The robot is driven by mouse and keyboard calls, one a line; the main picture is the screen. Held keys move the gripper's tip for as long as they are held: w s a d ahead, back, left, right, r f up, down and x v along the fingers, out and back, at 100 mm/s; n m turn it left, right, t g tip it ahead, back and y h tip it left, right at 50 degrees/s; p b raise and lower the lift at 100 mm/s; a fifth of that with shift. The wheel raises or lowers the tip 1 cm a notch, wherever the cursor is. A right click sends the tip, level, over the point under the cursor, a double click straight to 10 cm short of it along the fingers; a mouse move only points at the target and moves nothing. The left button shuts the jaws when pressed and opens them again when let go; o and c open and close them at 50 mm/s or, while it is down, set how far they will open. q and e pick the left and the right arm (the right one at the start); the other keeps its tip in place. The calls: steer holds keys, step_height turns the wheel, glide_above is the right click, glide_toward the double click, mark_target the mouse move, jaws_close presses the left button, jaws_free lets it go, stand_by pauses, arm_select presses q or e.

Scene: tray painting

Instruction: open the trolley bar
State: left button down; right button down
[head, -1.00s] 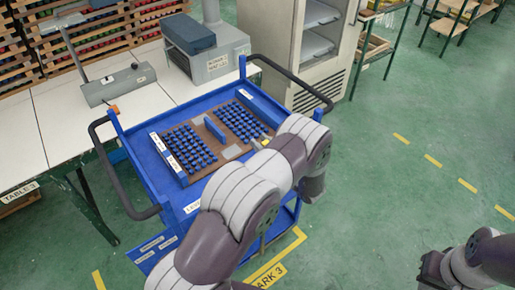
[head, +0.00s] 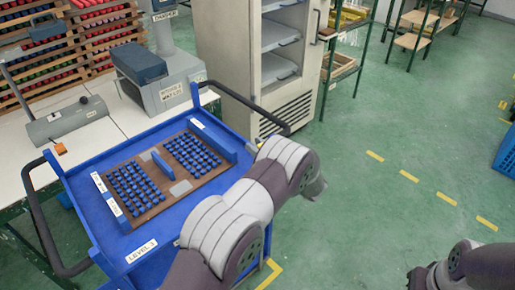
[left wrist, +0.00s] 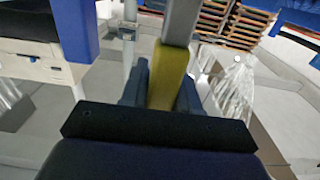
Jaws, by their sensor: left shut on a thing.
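The blue trolley (head: 168,232) stands at the left of the head view. It has a black handle (head: 36,215) on its left and another (head: 252,104) at its far right. My left arm crosses its right side. A small yellow tip shows beside the arm there. In the left wrist view my left gripper (left wrist: 160,92) is shut on a yellow grip (left wrist: 168,72) at the end of a grey bar (left wrist: 182,20). That gripper's fingers are hidden behind the arm in the head view. Only part of my right arm shows at the bottom right; its gripper is out of view.
A board (head: 148,207) with many blue pegs lies on the trolley top. White tables (head: 85,140) with grey devices stand behind left. An open cabinet (head: 228,50) stands behind the trolley. The green floor at right is free, with a blue object (head: 507,152) at the edge.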

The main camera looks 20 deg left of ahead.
arm_select(q)
steer(key=c, duration=0.9)
jaws_free()
steer(key=b+v, duration=0.2)
steer(key=v, duration=1)
steer(key=shift+s+d, duration=0.2)
steer(key=shift+d, duration=0.15)
